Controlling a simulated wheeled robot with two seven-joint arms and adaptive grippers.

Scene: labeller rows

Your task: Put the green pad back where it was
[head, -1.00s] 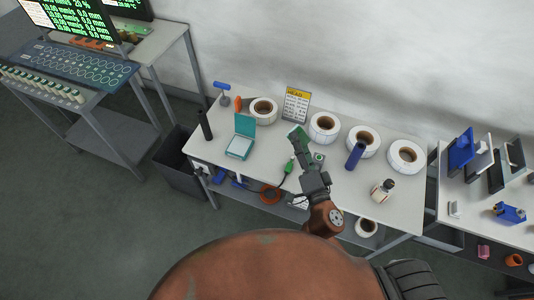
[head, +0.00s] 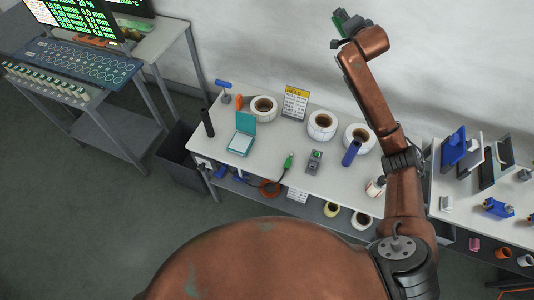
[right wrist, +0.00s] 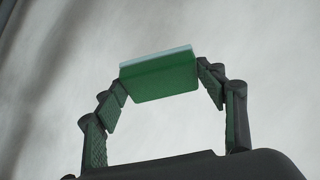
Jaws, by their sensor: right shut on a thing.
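The green pad (right wrist: 160,82) is a flat block with a pale top edge. In the right wrist view it is held between both fingers of my right gripper (right wrist: 165,88), with plain wall behind it. In the head view my right gripper (head: 345,22) is raised high at the top, beyond the table's back edge, in front of the wall. A bit of green shows there, mostly hidden by the gripper. My left gripper is not in view.
The white table (head: 275,178) holds an open teal case (head: 245,123), label rolls (head: 322,124), a blue cylinder (head: 351,153), a small grey device (head: 314,162), a green-handled cabled tool (head: 289,162) and a yellow-topped sign (head: 295,102).

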